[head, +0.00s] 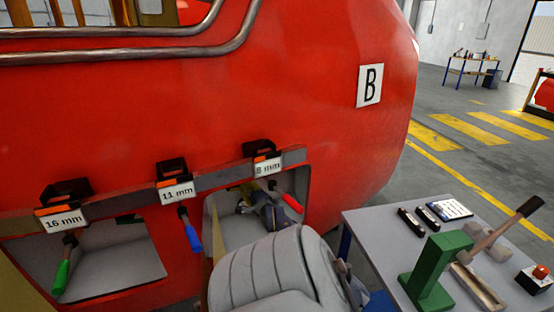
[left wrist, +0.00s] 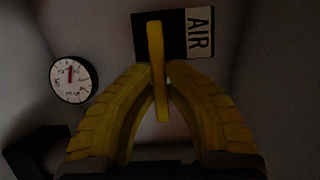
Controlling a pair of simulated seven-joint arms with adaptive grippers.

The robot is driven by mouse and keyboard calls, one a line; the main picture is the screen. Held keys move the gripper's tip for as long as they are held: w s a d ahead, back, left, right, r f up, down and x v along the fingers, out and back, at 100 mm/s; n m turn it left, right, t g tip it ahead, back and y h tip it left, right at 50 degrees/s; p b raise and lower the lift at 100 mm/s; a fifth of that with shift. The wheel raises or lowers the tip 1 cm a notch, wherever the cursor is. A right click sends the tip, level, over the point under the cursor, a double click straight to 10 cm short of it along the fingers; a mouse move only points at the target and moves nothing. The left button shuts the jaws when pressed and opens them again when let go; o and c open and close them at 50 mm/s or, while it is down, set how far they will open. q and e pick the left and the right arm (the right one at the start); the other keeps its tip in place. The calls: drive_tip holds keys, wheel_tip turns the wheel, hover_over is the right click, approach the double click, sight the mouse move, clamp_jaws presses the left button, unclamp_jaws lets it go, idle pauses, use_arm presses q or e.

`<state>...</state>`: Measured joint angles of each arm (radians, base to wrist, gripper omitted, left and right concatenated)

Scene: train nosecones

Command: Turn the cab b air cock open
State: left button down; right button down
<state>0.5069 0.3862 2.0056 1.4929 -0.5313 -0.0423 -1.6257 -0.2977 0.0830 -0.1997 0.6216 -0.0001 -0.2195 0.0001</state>
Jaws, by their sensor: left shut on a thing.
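The air cock's yellow handle (left wrist: 155,40) stands upright in the left wrist view, in front of a dark block with a white AIR label (left wrist: 198,32). My left gripper (left wrist: 160,88) has its two yellow fingers closed on the handle's lower part. In the head view the left gripper (head: 250,190) reaches into the right-hand recess (head: 225,232) of the red cab nose (head: 300,90), which bears a B plate (head: 370,85). My grey arm hides much of that recess, and the cock is hard to make out there. The right gripper is not in view.
A round gauge (left wrist: 74,79) sits left of the cock. Red (head: 292,202), blue (head: 193,238) and green (head: 62,276) handled tools hang at the 8, 11 and 16 mm labels. A table (head: 385,262) with a green stand (head: 437,270) is at right.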

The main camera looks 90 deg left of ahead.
use_arm(q)
drive_tip(key=shift+r, duration=0.15)
drive_tip(key=c, duration=1.4)
unclamp_jaws()
drive_tip(key=shift+d, duration=0.1)
drive_tip(key=v, duration=1.1)
drive_tip(key=shift+w+d, duration=0.15)
drive_tip(key=shift+d, duration=0.2)
drive_tip(key=x, duration=1.2)
drive_tip(key=shift+w+d, duration=0.1)
